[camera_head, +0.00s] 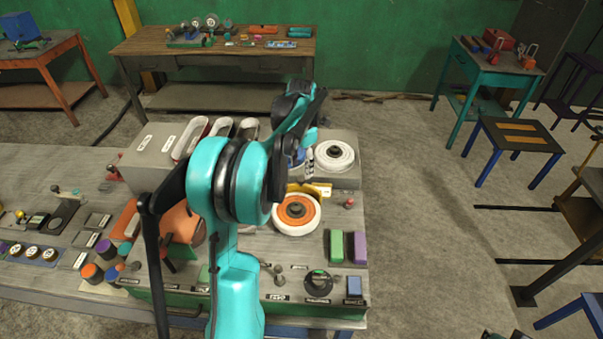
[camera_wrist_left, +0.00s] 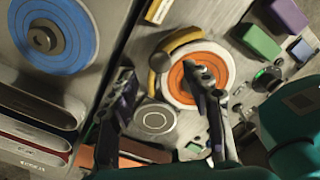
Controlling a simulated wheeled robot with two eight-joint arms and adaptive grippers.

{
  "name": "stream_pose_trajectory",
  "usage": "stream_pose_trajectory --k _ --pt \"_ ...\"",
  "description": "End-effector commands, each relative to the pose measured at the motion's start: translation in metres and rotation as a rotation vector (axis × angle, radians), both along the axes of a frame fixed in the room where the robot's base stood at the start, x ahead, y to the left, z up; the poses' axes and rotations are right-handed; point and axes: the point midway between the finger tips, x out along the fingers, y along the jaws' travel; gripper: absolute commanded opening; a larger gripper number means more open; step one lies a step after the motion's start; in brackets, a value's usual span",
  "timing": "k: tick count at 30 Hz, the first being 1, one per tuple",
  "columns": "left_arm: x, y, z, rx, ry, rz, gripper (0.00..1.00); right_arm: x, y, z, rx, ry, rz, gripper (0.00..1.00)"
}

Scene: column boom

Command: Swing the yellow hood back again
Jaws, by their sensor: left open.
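The yellow hood (camera_head: 310,188) is a narrow curved piece at the far edge of an orange disc with a white rim (camera_head: 297,213) on the bench. In the left wrist view the hood (camera_wrist_left: 183,38) curves beside the orange disc (camera_wrist_left: 182,84). Only dark tips, probably my right gripper (camera_head: 503,335), show at the bottom edge.
A white disc (camera_head: 334,156) stands behind the orange one. A green block (camera_head: 336,246) and a purple block (camera_head: 359,247) lie to its right. Grey slotted bins (camera_head: 190,139) are on the left. A blue disc (camera_wrist_left: 60,35) shows in the wrist view.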

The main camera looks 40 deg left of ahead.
Motion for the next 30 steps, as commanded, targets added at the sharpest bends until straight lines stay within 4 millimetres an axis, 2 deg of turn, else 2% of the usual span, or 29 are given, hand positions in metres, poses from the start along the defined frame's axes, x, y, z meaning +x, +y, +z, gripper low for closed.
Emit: stream_pose_trajectory --k 1,6,12,30 --pt "0.0 0.0 0.013 0.0 0.0 0.0 0.49 0.0 0.0 0.0 0.0 0.0 0.0 0.0" --pt "0.0 0.0 0.047 0.0 0.0 0.0 0.49 0.0 0.0 0.0 0.0 0.0 0.0 0.0" --pt "0.0 0.0 0.07 0.0 0.0 0.0 0.49 0.0 0.0 0.0 0.0 0.0 0.0 0.0" --pt "0.0 0.0 0.074 0.0 0.0 0.0 0.49 0.0 0.0 0.0 0.0 0.0 0.0 0.0"
